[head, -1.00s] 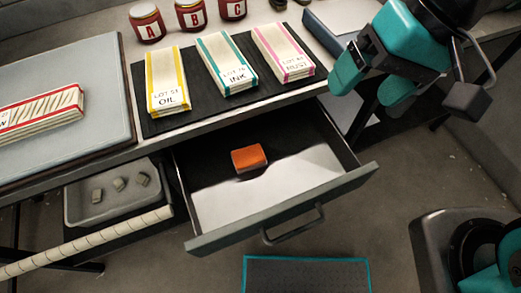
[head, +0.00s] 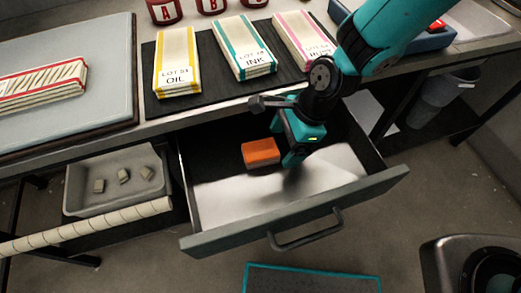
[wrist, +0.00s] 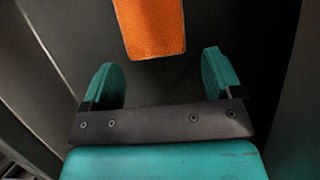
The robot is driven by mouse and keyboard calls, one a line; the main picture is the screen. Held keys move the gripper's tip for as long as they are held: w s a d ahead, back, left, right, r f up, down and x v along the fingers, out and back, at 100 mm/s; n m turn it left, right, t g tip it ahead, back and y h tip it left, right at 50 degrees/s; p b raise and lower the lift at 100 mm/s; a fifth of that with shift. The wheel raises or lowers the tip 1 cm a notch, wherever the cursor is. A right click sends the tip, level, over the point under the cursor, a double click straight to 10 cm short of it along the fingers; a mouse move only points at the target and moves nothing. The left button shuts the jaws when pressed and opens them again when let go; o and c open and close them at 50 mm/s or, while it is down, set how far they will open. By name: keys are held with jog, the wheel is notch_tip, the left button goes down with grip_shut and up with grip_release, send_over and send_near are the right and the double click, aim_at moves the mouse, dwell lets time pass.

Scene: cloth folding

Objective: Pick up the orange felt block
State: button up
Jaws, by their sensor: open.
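The orange felt block (head: 261,152) lies on the floor of the open drawer, near its back. It also shows at the top of the wrist view (wrist: 150,25), its upper end cut off by the frame. My gripper (head: 296,150) is down at the drawer, just right of the block in the head view. In the wrist view my gripper (wrist: 163,82) is open, with its two teal fingers apart and nothing between them. The block lies beyond the fingertips, roughly in line with the gap. I cannot tell the exact height of the fingertips above the drawer floor.
The open drawer's front wall (head: 300,212) and side walls surround the block. The counter edge (head: 215,115) runs just behind. Folded cloths lie on a black mat (head: 205,88) above. A grey tray (head: 90,205) with small blocks sits left of the drawer.

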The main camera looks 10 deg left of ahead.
aim_at(258, 150)
jog(key=a, duration=0.2)
jog(key=s+a, duration=0.1)
jog(key=a, duration=0.1)
jog(key=s+a, duration=0.1)
jog(key=shift+s+a+f, duration=0.2)
jog(key=shift+a, duration=0.2)
jog(key=shift+f, duration=0.35)
jog(key=c, duration=1)
